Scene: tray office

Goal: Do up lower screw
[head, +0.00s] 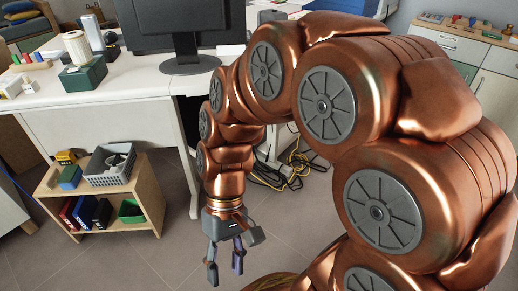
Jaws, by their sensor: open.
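My gripper (225,265) hangs at the end of my copper-coloured arm, pointing down over the grey tiled floor. Its fingers are apart and I see nothing between them. It is to the right of a low wooden shelf and in front of the white desk. I cannot make out a screw or a screwdriver for certain in this view. A small purple patch shows on or beside the right finger, too small to tell what it is.
A low wooden shelf (152,192) holds a grey basket (110,178), books and a green bin (131,210). The white desk (140,92) bears a monitor (185,30) and a green box (84,75). Yellow and black cables (297,165) lie behind my arm. Floor between shelf and gripper is clear.

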